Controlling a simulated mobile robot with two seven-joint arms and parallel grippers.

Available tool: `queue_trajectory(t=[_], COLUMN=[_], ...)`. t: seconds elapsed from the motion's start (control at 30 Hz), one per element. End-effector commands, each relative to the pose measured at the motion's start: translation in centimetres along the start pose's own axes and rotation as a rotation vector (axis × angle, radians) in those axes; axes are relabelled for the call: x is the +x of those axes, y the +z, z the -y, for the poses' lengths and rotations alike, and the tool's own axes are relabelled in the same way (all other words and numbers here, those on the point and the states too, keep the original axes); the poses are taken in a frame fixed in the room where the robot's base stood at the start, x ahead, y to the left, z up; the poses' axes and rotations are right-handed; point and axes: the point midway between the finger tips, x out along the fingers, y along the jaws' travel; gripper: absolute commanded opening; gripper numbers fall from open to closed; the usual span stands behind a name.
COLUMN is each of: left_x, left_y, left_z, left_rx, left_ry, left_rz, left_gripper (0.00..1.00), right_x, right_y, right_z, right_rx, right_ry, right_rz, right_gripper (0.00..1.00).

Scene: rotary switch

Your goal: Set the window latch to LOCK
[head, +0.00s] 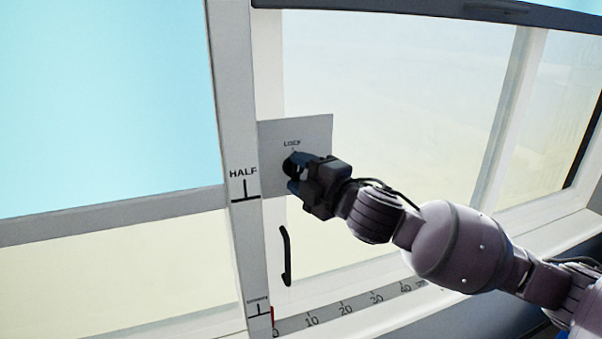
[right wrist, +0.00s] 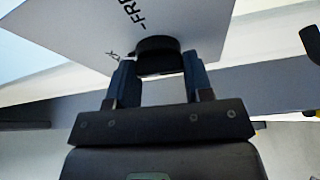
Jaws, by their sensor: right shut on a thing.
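The window latch is a round black knob on a grey plate (head: 315,130) fixed to the window frame. The word LOCK is printed on the plate above the knob. My right gripper (head: 291,176) is at the knob in the head view, its fingers shut on the knob's sides and hiding much of it. In the right wrist view the black knob (right wrist: 157,50) sits between the two blue fingertips, against the plate (right wrist: 80,30). Part of a word reading "FR" and other lettering show there. Which mark the knob points to cannot be told. My left gripper is not in view.
A white upright (head: 235,130) marked HALF stands just left of the plate. A black curved handle (head: 286,256) hangs below the plate. A numbered scale (head: 345,309) runs along the sill. The glass right of the plate is clear apart from my right arm.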

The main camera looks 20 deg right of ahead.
Motion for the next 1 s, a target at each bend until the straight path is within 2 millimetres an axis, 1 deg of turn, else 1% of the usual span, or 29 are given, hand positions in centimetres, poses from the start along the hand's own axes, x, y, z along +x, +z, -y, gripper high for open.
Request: queue_trajectory(t=[0.1,0.33,0.87,0.9,0.97,1.0], left_x=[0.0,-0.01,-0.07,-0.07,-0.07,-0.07], left_y=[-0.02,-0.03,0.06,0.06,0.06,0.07], left_z=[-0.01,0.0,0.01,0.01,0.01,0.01], left_rx=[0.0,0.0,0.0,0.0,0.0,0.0], left_ry=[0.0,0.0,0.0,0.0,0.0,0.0], left_rz=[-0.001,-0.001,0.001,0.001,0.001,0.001], left_gripper=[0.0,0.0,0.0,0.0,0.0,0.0], right_x=[-0.01,-0.01,-0.01,-0.01,-0.01,-0.01], right_y=[-0.05,-0.06,-0.09,-0.09,-0.08,-0.07], right_z=[-0.05,-0.02,0.03,0.03,0.02,0.02], right_rx=[-0.059,-0.126,-0.145,-0.145,-0.145,-0.145], right_ry=[-0.024,-0.053,-0.062,-0.062,-0.062,-0.061], right_rz=[-0.002,-0.001,-0.002,-0.002,-0.002,-0.002], right_gripper=[0.23,0.23,0.23,0.5,0.59,0.65])
